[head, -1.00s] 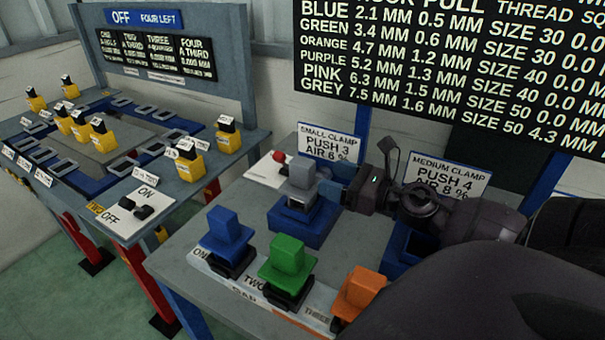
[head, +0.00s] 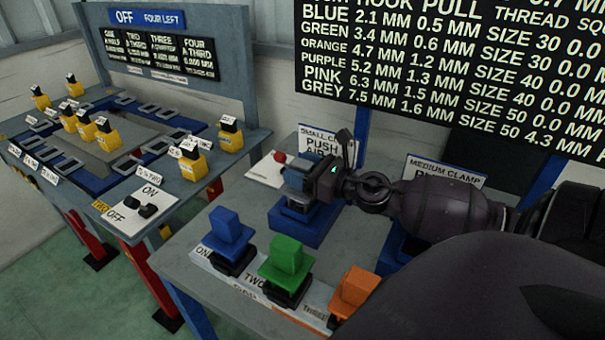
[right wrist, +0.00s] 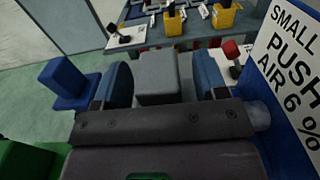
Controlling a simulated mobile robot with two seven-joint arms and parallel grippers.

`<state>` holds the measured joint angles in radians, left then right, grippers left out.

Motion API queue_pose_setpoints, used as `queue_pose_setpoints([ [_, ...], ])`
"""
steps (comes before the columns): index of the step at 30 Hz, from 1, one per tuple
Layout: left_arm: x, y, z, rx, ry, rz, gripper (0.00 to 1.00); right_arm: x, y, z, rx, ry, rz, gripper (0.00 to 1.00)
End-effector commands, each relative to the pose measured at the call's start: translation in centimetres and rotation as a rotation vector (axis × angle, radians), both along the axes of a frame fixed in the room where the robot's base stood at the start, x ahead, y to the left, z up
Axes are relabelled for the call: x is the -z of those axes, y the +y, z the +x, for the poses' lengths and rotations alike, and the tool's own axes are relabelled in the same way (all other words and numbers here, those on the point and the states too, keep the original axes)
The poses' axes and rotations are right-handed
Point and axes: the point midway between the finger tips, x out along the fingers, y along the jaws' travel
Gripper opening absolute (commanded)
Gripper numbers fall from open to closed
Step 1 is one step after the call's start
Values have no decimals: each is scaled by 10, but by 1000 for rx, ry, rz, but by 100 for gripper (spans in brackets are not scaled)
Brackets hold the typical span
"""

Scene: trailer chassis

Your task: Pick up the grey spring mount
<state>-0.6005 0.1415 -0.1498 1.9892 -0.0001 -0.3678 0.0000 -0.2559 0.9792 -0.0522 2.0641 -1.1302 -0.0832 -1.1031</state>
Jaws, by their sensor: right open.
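The grey spring mount (right wrist: 157,78) shows in the right wrist view as a grey block between the two blue finger pads of my right gripper (head: 300,180). Small gaps show between the block and the pads, so the gripper is open around it. In the head view the gripper covers most of the mount, which is at the blue small clamp base (head: 297,229) on the grey table. My left gripper is in neither current view.
Blue (head: 230,233), green (head: 286,262) and orange (head: 354,290) mounts stand along the table's front. The small clamp sign (right wrist: 292,65) is close on the right in the wrist view. A red button (head: 279,157) is behind the clamp. Another bench (head: 60,185) holds several yellow blocks.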

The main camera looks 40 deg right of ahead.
Motion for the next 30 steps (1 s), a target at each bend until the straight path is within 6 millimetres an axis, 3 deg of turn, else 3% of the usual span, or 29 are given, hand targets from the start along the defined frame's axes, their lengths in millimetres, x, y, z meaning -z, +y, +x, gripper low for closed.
queue_pose_setpoints([
  [6,-1,-1,2,1,-4,-1,43,0,0,0,1,0,0,64],
  [19,-1,0,2,1,-2,-1,43,0,0,0,1,0,0,0],
  [30,1,0,-3,-2,6,0,43,-1,0,0,0,-3,0,0],
])
